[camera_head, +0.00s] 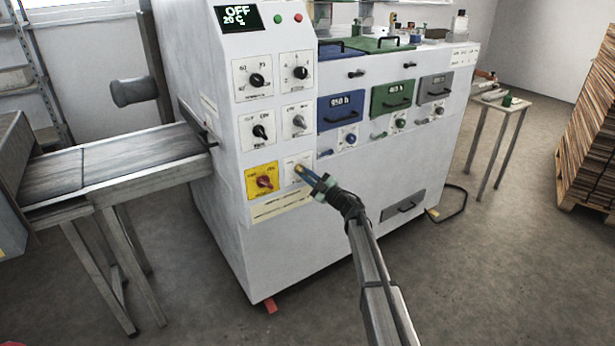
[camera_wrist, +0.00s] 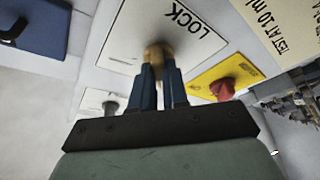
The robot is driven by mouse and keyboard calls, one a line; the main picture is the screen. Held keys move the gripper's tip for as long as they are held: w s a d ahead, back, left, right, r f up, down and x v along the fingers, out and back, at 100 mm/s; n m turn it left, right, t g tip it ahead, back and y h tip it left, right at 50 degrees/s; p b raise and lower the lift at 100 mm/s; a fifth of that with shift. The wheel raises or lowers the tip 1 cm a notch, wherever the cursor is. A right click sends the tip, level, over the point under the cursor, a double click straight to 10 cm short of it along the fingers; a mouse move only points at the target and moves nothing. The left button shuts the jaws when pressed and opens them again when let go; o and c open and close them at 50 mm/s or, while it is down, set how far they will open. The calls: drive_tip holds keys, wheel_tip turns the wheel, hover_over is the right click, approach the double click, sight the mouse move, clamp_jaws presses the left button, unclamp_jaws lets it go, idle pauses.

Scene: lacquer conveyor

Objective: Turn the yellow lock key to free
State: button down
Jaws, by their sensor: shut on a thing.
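The yellow lock key (camera_wrist: 158,52) sits on a white plate marked LOCK (camera_wrist: 202,25) in the wrist view. My gripper (camera_wrist: 160,78) has its two blue fingers closed on the key, one on each side. In the head view my gripper (camera_head: 302,172) reaches the lock plate (camera_head: 292,161) low on the white machine's front. My gripper hides most of the key and part of the plate there. I cannot read the key's exact angle.
A red rotary switch on a yellow plate (camera_head: 262,180) is just left of the lock plate. Several black knobs sit above it. The machine's display (camera_head: 238,17) reads OFF, 20 C. A conveyor (camera_head: 110,165) stands at the left; open floor lies in front.

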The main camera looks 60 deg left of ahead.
drive_tip(key=c, duration=1.1)
unclamp_jaws()
drive_tip(key=shift+c, duration=0.2)
drive_tip(key=shift+d, duration=0.1)
drive_tip(key=v, duration=1.3)
drive_tip(key=shift+d+f, duration=0.15)
drive_tip(key=shift+d, duration=0.15)
